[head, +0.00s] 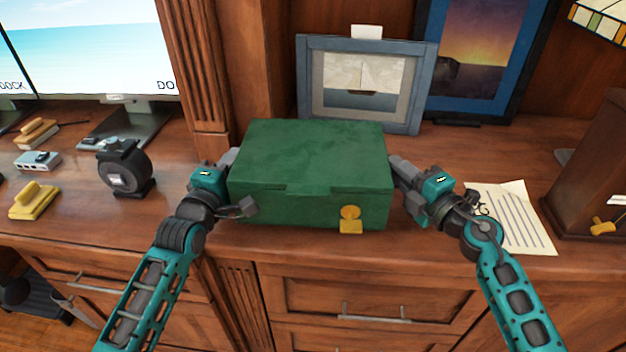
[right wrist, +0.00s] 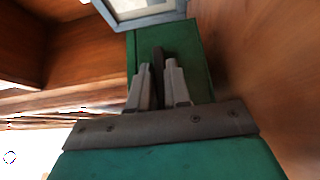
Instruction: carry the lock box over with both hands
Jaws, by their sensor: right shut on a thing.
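The green lock box (head: 310,155) with a gold latch (head: 350,219) appears to sit closed on the wooden desk near its front edge. My right gripper (head: 402,170) is at the box's right side. In the right wrist view, its two grey fingers (right wrist: 157,88) are shut on a dark handle (right wrist: 158,62) against the green side of the box (right wrist: 200,60). My left gripper (head: 238,184) is at the box's left side with its fingers spread, one toward the back and one toward the front corner. Any handle on that side is hidden.
A framed ship picture (head: 362,82) stands close behind the box. A written paper (head: 512,222) and a wooden cabinet (head: 594,170) are to the right. The desk's front edge is close.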

